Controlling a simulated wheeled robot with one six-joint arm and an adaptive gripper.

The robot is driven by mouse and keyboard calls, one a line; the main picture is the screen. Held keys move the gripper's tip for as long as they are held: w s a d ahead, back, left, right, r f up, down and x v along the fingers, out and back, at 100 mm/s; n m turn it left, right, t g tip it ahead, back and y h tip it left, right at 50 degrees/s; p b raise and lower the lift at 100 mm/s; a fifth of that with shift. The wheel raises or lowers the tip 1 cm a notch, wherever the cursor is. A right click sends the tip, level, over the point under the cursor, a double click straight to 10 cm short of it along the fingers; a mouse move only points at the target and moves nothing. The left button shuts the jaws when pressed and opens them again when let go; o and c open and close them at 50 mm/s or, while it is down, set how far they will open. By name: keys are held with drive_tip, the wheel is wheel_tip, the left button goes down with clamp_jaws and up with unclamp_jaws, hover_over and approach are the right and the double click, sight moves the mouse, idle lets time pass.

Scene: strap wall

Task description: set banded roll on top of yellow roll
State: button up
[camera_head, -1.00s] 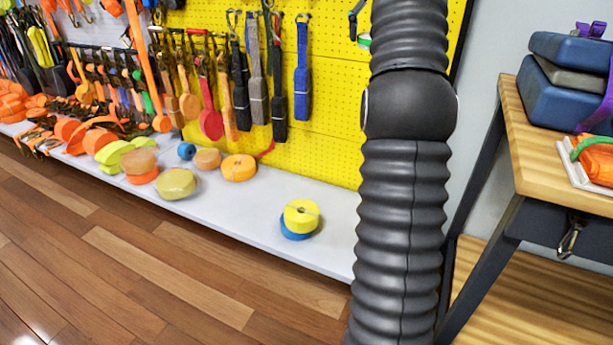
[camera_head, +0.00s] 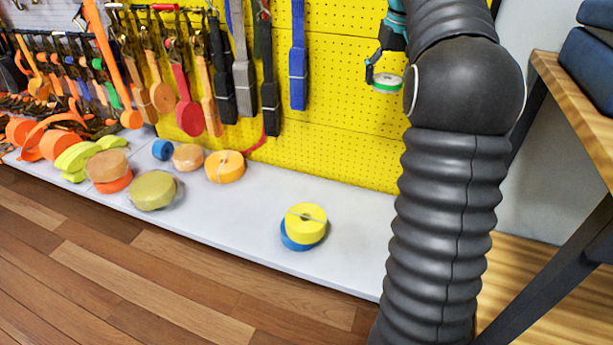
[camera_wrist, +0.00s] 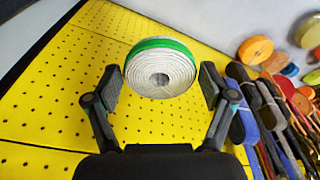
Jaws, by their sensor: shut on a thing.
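The banded roll (camera_head: 387,84) is a pale coiled roll with a green band. It hangs in the air in front of the yellow pegboard in the head view, and its coiled face shows in the wrist view (camera_wrist: 160,72). My gripper (camera_wrist: 161,84) has one finger on each side of it and is shut on it; in the head view my gripper (camera_head: 384,68) is partly hidden by my arm. The yellow roll (camera_head: 307,220) lies flat on a blue roll (camera_head: 298,243) on the grey shelf, below and to the left of my gripper.
The grey shelf (camera_head: 235,228) is clear around the yellow roll. Orange, tan and olive rolls (camera_head: 153,190) lie further left. Hanging straps (camera_head: 243,75) cover the pegboard's left part. A wooden-topped table (camera_head: 575,95) stands at the right.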

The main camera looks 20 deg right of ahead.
drive_tip(key=a+f+n+b, duration=0.1)
drive_tip(key=a+f, duration=0.2)
drive_tip(key=f, duration=0.4)
drive_tip(key=a+f+n+b, duration=0.1)
drive_tip(key=a+f+b, duration=0.15)
drive_tip(key=f, duration=0.45)
drive_tip(key=n+b, duration=0.1)
drive_tip(key=b, duration=0.2)
hover_over(299, 215)
wheel_tip(299, 215, down, 18)
drive_tip(key=shift+s+f, duration=0.1)
drive_tip(key=shift+s, duration=0.05)
drive_tip(key=shift+f, duration=1.95)
drive_tip(key=shift+f+b, duration=0.2)
drive_tip(key=shift+b, duration=0.15)
drive_tip(key=o, duration=0.6)
drive_tip(key=shift+r, duration=0.1)
